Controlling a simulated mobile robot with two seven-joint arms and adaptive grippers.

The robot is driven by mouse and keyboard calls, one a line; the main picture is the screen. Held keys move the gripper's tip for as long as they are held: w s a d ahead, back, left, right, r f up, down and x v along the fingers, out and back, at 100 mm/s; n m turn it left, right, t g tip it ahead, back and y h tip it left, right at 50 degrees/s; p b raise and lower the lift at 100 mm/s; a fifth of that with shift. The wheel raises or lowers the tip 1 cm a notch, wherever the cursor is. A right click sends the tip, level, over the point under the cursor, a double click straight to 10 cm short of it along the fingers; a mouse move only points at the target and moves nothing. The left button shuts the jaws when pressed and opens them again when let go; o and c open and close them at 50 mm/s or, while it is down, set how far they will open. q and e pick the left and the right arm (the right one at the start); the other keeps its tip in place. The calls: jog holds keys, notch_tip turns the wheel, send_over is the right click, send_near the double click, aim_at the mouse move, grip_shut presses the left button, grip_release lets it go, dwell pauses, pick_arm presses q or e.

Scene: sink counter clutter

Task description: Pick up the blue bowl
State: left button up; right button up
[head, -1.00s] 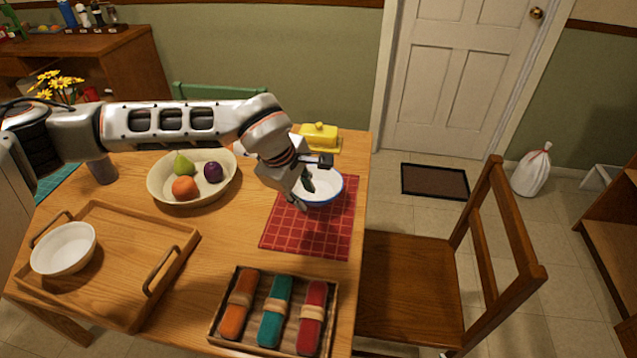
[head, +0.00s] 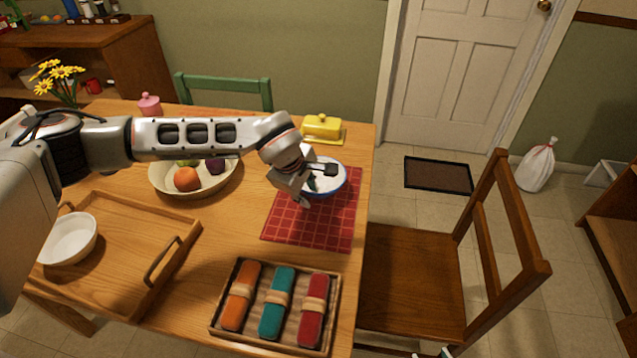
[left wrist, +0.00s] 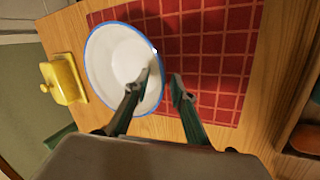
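The bowl is white inside with a blue rim (head: 338,183) and sits upright on the red checked placemat (head: 300,225) near the table's right edge. It also shows in the left wrist view (left wrist: 112,58). My left gripper (head: 308,193) is at the bowl's near side and hides part of it in the head view. In the left wrist view my left gripper (left wrist: 163,82) is open, one finger over the bowl's inside and the other outside the rim above the placemat. Nothing is between the fingers except perhaps the rim. A sliver at the bottom edge may be my right gripper (head: 446,352).
A yellow butter dish (head: 322,127) stands behind the bowl. A fruit bowl (head: 163,187) is left, partly under my arm. A wooden tray (head: 125,245) holds a white bowl (head: 68,240). A box of rolled napkins (head: 215,325) lies in front. A chair (head: 410,290) stands right.

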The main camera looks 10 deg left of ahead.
pick_arm(q)
grip_shut()
jog(key=shift+r, duration=0.2)
